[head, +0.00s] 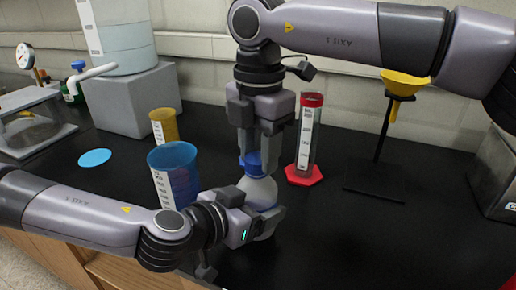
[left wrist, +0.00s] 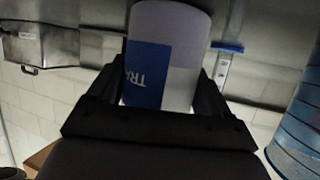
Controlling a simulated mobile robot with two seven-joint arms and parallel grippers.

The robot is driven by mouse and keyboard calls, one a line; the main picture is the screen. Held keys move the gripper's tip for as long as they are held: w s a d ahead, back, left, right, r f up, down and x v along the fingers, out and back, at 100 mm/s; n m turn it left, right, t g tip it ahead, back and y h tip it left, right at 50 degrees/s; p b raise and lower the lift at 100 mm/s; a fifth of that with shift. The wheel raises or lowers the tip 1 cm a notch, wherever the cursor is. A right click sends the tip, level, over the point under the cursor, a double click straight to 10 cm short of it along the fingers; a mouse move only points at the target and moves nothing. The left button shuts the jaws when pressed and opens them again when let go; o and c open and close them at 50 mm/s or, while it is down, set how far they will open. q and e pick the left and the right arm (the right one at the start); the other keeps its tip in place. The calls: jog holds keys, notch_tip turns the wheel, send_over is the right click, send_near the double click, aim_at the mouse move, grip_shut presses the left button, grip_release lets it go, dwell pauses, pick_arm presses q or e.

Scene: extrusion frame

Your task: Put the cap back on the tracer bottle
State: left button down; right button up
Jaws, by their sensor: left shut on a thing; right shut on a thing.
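The tracer bottle (head: 260,188) is pale with a sloping shoulder and stands upright near the middle of the head view. My left gripper (head: 262,214) is shut around its body from the front left. In the left wrist view the bottle (left wrist: 180,50) shows between the fingers, with a blue label reading "TRA". The blue cap (head: 253,163) is at the bottle's top, held from above by my right gripper (head: 250,152), which points straight down. The cap looks in line with the neck. Whether it is seated or just above the neck I cannot tell.
A blue beaker (head: 173,172) and a yellow beaker (head: 164,125) stand to the left. A red-based cylinder (head: 307,140) stands close on the right. A yellow funnel (head: 404,83) on a black stand is farther right. A blue disc (head: 95,158) lies left. The front-right bench is clear.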

jog(key=m, duration=0.4)
jog(key=shift+s+m, duration=0.1)
jog(key=shift+m, duration=0.3)
jog(key=m, duration=0.6)
jog(key=shift+s, duration=0.15)
jog(key=shift+s+a+f+m, duration=0.1)
jog(key=shift+s+m, duration=0.05)
jog(key=shift+m, duration=0.45)
jog(key=shift+s+a+m, duration=0.1)
jog(key=shift+m, duration=0.5)
jog(key=shift+w+d+m, duration=0.1)
jog(key=shift+m, duration=0.8)
jog(key=o, duration=1)
jog(key=shift+w, duration=0.1)
jog(key=shift+d, duration=0.1)
